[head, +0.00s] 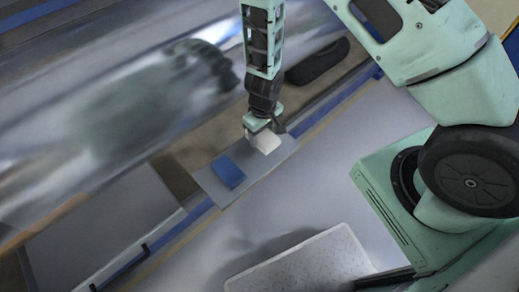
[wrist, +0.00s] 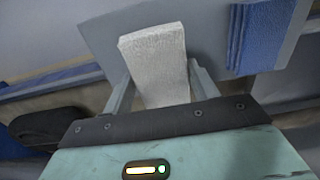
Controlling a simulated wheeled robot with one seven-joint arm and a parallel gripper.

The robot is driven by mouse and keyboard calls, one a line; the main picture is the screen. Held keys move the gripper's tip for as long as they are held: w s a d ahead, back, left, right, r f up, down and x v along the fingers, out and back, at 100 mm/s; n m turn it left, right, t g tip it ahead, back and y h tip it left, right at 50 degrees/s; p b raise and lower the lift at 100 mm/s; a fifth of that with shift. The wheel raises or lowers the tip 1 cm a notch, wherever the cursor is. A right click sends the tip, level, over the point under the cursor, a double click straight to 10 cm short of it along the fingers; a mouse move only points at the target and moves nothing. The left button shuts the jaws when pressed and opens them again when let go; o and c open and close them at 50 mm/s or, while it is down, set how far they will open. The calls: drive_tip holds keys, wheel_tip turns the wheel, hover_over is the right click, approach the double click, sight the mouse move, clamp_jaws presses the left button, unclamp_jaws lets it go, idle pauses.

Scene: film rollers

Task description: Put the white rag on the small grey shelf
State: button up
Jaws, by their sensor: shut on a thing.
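The white rag (head: 266,143) is a small, pale, block-like folded cloth held in my gripper (head: 261,126). In the wrist view the white rag (wrist: 155,55) lies between the two fingers of my gripper (wrist: 160,82), which are shut on it. The small grey shelf (head: 262,175) is a flat, narrow plate under the gripper in the head view. It also shows behind the rag in the wrist view (wrist: 100,35). The rag is over the right part of the shelf; I cannot tell whether it touches the surface.
A folded blue cloth (head: 228,173) lies on the left part of the shelf, also seen in the wrist view (wrist: 262,38). A large shiny roller (head: 130,110) runs behind the shelf. A dark rounded object (head: 318,62) is to the right. A speckled pale panel (head: 305,265) is in front.

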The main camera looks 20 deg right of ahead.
sight(262, 143)
wheel_tip(262, 143, down, 5)
drive_tip(key=shift+b, duration=0.5)
drive_tip(key=o, duration=0.9)
drive_tip(key=shift+o, duration=0.2)
drive_tip(key=shift+r, duration=0.1)
